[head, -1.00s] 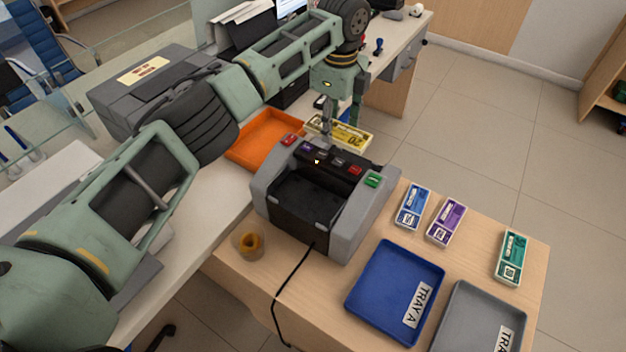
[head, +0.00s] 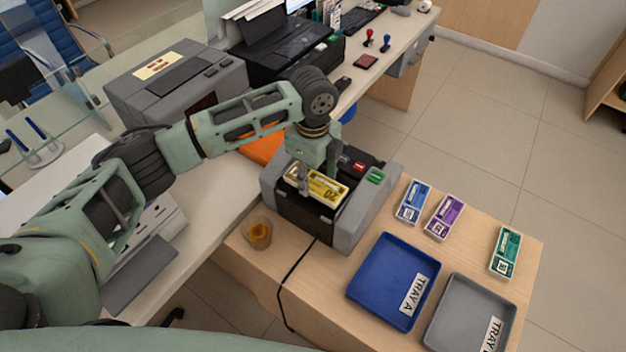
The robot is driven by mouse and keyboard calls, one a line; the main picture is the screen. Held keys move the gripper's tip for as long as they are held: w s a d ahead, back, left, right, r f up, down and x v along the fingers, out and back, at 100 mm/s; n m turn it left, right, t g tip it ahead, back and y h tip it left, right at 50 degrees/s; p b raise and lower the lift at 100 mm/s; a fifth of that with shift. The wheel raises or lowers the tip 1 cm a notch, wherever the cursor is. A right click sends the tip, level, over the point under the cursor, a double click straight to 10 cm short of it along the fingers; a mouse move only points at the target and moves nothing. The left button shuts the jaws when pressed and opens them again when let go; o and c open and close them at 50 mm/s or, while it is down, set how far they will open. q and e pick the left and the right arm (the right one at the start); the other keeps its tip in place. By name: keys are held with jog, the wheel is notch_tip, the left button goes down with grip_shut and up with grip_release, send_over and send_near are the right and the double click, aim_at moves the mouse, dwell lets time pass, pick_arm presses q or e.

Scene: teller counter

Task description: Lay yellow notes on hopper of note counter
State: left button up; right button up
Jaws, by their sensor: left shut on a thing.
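The yellow notes (head: 329,191) are a flat banded bundle in the head view, over the near, dark side of the note counter (head: 353,227). My left gripper (head: 304,186) is shut on the bundle near its left end and hides part of it. I cannot tell whether the bundle touches the hopper or hangs just above it. The note counter is a grey and black machine with red and green buttons on top, partly hidden behind my left arm. My right gripper is not in view.
A blue tray A (head: 372,305) and a grey tray (head: 447,328) lie at the front right of the wooden table. Blue notes (head: 414,202), purple notes (head: 444,217) and green notes (head: 506,252) lie behind them. A tape roll (head: 260,233) and a black cable are left of the counter. An orange tray (head: 258,150) is partly hidden.

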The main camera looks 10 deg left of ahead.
aim_at(313, 181)
pick_arm(q)
notch_tip(313, 181, down, 2)
jog(key=shift+f+p, duration=0.2)
jog(key=shift+p, duration=0.1)
jog(key=shift+f, duration=0.3)
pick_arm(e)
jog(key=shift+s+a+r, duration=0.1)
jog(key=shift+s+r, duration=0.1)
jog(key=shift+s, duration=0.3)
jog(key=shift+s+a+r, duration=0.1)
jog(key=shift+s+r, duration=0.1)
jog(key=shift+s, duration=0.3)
pick_arm(q)
jog(key=o, duration=0.7)
jog(key=shift+f, duration=0.1)
jog(key=o, duration=0.4)
jog(key=shift+o, duration=0.2)
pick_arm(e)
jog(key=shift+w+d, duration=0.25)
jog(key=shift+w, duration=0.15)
